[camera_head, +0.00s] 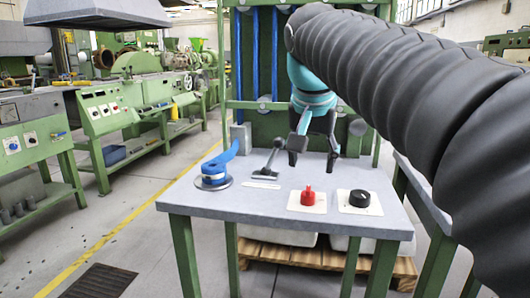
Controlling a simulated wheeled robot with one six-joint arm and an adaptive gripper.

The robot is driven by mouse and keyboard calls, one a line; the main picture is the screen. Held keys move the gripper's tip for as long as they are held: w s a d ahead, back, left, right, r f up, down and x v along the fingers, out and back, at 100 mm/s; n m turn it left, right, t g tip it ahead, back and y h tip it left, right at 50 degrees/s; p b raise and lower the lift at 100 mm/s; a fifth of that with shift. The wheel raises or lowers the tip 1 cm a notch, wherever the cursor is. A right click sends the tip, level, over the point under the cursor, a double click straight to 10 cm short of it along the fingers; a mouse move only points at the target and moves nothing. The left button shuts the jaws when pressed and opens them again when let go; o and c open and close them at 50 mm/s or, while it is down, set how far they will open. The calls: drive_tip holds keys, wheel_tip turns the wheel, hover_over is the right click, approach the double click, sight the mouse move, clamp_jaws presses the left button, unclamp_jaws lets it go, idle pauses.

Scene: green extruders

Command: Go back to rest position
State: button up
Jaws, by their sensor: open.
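My gripper (314,148) hangs from my teal wrist above the back right part of the grey table (205,194). Its dark fingers are spread apart with nothing between them. A red knob-like part (308,196) sits on a white plate at the table's front middle. A round black part (359,198) sits on another white plate to its right. A blue-handled tool (217,170) stands at the table's left on a round base.
A green frame with blue vertical bars (255,55) stands behind the table. Green machines (120,110) line the left side, beyond a yellow floor line (105,240). A pallet (290,254) lies under the table. Another grey-topped table (418,185) stands at the right, partly hidden by my arm.

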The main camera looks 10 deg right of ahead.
drive_tip(key=s+f+n, duration=0.2)
drive_tip(key=s+f, duration=0.6)
drive_tip(key=f, duration=0.3)
drive_tip(key=s+d+f+n+t+y+p, duration=0.1)
drive_tip(key=s+f+n, duration=0.2)
drive_tip(key=s+f, duration=0.6)
wheel_tip(320, 180, down, 3)
drive_tip(key=shift+s+d+f, duration=0.15)
drive_tip(key=shift+d, duration=0.1)
